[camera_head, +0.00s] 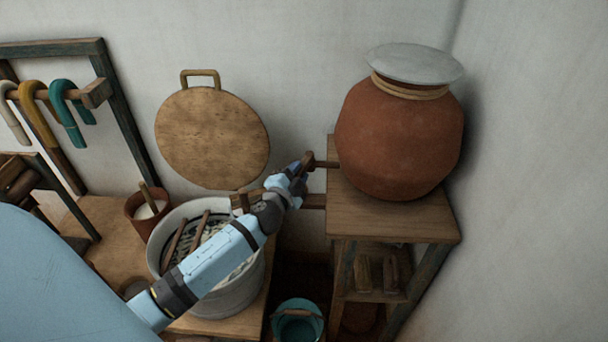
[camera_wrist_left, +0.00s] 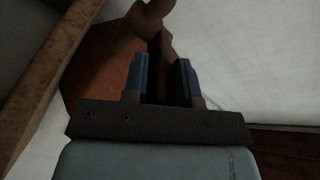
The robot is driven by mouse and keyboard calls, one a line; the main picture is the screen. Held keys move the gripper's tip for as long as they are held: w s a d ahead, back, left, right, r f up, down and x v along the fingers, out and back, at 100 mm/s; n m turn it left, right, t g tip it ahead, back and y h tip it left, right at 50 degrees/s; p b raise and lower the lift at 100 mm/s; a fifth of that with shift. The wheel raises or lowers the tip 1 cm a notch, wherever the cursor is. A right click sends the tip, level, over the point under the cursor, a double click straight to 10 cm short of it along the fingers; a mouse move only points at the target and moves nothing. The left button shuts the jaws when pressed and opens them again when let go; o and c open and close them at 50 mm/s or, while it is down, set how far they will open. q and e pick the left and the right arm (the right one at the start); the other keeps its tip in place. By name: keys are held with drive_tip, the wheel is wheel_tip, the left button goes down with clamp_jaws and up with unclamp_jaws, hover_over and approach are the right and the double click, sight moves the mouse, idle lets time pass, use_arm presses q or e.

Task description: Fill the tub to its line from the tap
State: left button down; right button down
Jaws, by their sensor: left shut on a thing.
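A large round clay pot (camera_head: 400,140) with a grey lid stands on a wooden stand at the right. A dark wooden tap (camera_head: 322,164) juts from its left side. My left gripper (camera_head: 303,170) is at this tap and shut on its wooden handle. In the left wrist view, the dark wooden piece (camera_wrist_left: 158,45) lies between the fingertips (camera_wrist_left: 160,78). The grey tub (camera_head: 254,290) stands on the bench below and left of the gripper. My left arm crosses over it and hides part of its inside. I cannot make out its line or water level. My right gripper is not in view.
A teal bucket (camera_head: 298,333) stands low between the bench and the stand (camera_head: 390,222). A small brown pot (camera_head: 136,212) is beside the tub. A round wooden board (camera_head: 212,138) hangs on the wall. A rack with hooked handles (camera_head: 66,108) is at the left.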

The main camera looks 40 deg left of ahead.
use_arm(q)
drive_tip(key=shift+a+m+h, duration=0.45)
drive_tip(key=shift+m+h, duration=0.25)
drive_tip(key=shift+h, duration=0.5)
drive_tip(key=c, duration=0.9)
unclamp_jaws()
drive_tip(key=shift+s, duration=0.1)
drive_tip(key=s+b, duration=0.2)
drive_tip(key=s, duration=1.1)
drive_tip(key=shift+s+d, duration=0.35)
drive_tip(key=shift+d, duration=0.05)
